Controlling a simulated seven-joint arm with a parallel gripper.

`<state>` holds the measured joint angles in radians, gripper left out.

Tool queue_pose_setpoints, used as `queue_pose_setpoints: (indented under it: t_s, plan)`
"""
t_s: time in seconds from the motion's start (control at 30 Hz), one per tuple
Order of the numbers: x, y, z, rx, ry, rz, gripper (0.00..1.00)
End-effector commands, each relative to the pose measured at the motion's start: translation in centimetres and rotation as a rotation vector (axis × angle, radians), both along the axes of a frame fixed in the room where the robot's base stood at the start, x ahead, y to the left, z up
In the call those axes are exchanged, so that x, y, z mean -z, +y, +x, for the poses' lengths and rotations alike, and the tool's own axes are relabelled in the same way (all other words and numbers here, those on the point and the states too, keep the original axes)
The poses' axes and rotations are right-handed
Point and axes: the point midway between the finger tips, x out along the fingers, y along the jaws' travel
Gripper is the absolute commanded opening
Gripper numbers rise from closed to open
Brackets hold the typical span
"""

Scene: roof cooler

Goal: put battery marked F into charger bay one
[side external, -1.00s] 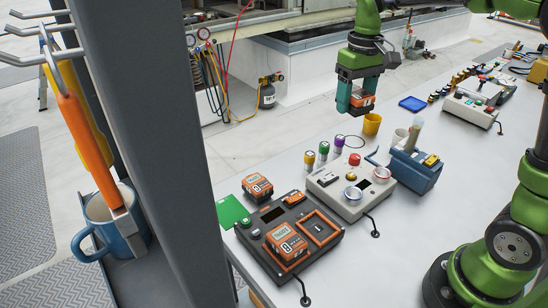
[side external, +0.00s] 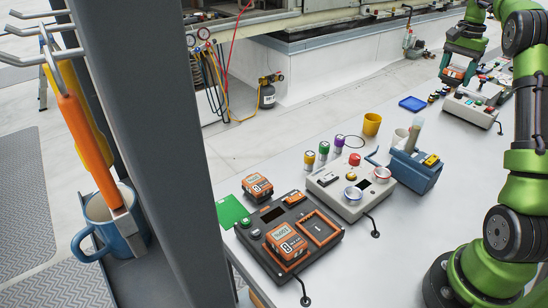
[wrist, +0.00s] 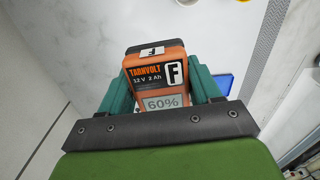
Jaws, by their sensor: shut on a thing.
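My gripper (side external: 457,73) is at the far right of the bench in the side view, high and well away from the charger. It is shut on the orange and black battery marked F (wrist: 155,86), which reads 60% in the wrist view. The dark charger (side external: 252,247) lies at the near left. Its left bay holds another orange battery (side external: 286,241); its right bay (side external: 320,228), framed in orange, looks empty. The bay numbers are too small to read. A third battery (side external: 257,186) stands behind the charger.
A light grey control box (side external: 335,198) with knobs sits right of the charger. A blue container (side external: 416,172) and yellow cup (side external: 371,124) stand farther right. Another grey box (side external: 470,107) is near my gripper. A blue tray (side external: 412,104) lies on clear bench.

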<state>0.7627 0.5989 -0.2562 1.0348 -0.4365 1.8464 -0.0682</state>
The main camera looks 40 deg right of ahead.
Motion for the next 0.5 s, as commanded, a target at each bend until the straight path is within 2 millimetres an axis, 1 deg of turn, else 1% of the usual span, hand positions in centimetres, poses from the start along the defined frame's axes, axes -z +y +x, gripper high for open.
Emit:
queue_pose_setpoints:
  t_s: [0.03,0.13,0.17,0.3,0.43,0.5]
  plan:
    - [0.0,-0.9,-0.6,0.033,0.0,-0.003,0.17]
    - [0.2,-2.2,-1.8,0.088,0.003,-0.005,0.17]
    - [0.9,-1.9,-1.5,0.078,0.004,-0.001,0.17]
    - [3.2,-1.8,-1.5,0.075,0.003,0.0,0.17]
    - [6.2,-1.8,-1.5,0.074,0.005,0.0,0.17]
    - [8.0,-1.7,-1.5,0.073,0.004,0.0,0.17]
